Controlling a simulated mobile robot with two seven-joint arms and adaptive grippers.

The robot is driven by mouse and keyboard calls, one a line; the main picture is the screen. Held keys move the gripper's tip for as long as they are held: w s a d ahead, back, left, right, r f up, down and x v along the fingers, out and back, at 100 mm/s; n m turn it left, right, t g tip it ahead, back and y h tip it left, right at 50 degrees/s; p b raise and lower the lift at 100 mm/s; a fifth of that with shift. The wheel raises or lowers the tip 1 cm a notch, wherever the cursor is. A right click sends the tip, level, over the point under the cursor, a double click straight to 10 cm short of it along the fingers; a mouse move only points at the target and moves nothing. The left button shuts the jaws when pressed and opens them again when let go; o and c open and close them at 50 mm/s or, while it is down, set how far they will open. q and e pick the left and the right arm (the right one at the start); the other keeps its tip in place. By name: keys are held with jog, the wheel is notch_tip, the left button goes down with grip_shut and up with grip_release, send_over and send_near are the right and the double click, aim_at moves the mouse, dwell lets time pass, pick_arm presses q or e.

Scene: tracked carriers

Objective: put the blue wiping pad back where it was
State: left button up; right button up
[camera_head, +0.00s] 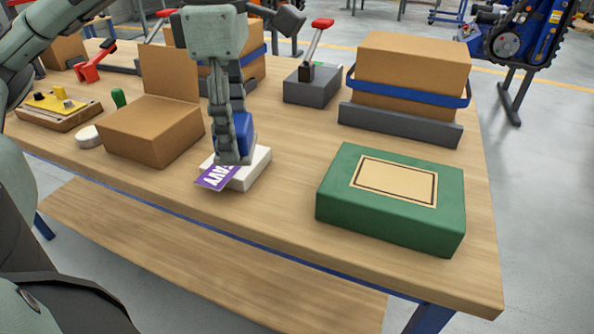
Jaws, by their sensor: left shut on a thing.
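The blue wiping pad (246,133) is in the head camera view, left of the middle, partly hidden behind my gripper fingers. My left gripper (235,158) reaches down from above and is shut on the pad. The pad is at a white block (255,172) on the table. I cannot tell whether the pad touches the block or is just above it. A purple label with white letters (216,176) lies at the block's front left. My right gripper is not in view.
A green box (340,207) stands at the right. A brown carton with a raised lid (150,131) and a white round piece (88,137) are left of the gripper. A strapped carton (411,60) stands behind. The wooden table (300,150) is bare between block and green box.

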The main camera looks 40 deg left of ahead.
pick_arm(q)
jog(key=w+d+f, duration=0.1)
jog(key=w+f, duration=0.1)
jog(key=w, duration=0.1)
jog(key=w+d+f, duration=0.1)
jog(key=w+f, duration=0.1)
jog(key=w, duration=0.1)
jog(key=w+d+f+p, duration=0.1)
jog(key=w+d, duration=0.1)
jog(key=w, duration=0.1)
jog(key=shift+f, duration=0.4)
jog(key=shift+w+f, duration=0.1)
jog(key=shift+f, duration=0.1)
notch_tip(320, 180, down, 3)
jog(key=shift+f, duration=0.4)
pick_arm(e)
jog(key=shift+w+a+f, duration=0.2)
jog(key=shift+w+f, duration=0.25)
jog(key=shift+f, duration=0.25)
pick_arm(q)
jog(key=shift+f, duration=0.15)
